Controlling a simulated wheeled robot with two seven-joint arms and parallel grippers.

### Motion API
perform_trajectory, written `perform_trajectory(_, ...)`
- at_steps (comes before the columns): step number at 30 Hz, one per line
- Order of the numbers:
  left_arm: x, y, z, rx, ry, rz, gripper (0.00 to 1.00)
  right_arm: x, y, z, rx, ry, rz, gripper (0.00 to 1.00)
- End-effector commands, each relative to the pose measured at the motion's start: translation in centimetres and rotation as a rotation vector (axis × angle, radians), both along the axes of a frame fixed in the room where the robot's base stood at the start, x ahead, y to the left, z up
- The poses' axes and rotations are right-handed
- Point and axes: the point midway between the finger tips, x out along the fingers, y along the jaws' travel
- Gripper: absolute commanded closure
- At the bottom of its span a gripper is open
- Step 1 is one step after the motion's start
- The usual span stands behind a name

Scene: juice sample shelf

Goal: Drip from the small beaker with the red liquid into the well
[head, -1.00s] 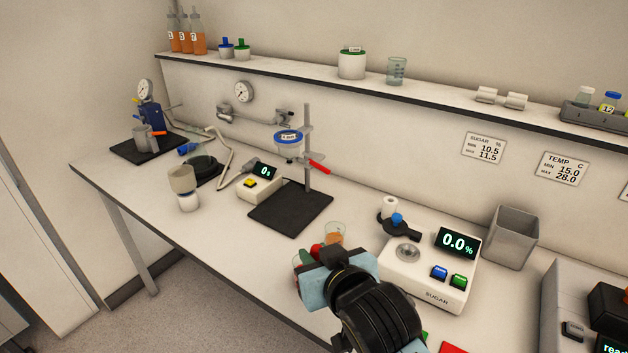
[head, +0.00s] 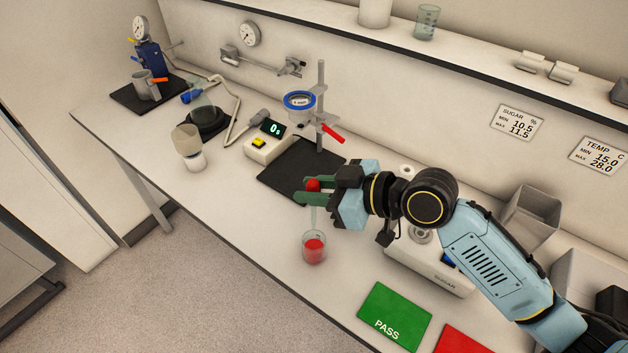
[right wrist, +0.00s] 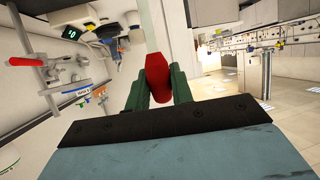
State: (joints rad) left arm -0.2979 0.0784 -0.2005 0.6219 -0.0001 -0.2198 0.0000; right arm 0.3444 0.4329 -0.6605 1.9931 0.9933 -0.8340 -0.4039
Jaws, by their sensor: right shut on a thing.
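My right gripper (head: 309,191) is shut on a dropper with a red bulb (head: 313,185); the bulb also shows between the green fingers in the right wrist view (right wrist: 158,78). The dropper's pale stem hangs upright over the small beaker with red liquid (head: 314,248), which stands near the table's front edge. I cannot tell whether the tip touches the liquid. The well (head: 421,236) is on the white sugar meter (head: 430,272), right of the beaker; my right arm hides much of both. My left gripper is out of view.
A green PASS mat (head: 394,317) and a red mat (head: 468,340) lie in front of the sugar meter. A black mat with a stand (head: 290,172) is behind the gripper. A grey bin (head: 530,215) stands at the right.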

Motion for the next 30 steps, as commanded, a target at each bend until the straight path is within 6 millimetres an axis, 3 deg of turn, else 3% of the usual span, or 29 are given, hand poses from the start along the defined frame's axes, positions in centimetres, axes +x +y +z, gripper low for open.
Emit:
perform_trajectory(6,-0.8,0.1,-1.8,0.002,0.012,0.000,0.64,0.0,0.0,-1.9,0.000,0.001,0.000,0.85)
perform_trajectory(30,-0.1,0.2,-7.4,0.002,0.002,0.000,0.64,0.0,0.0,-9.0,-0.002,0.000,-0.001,0.85)
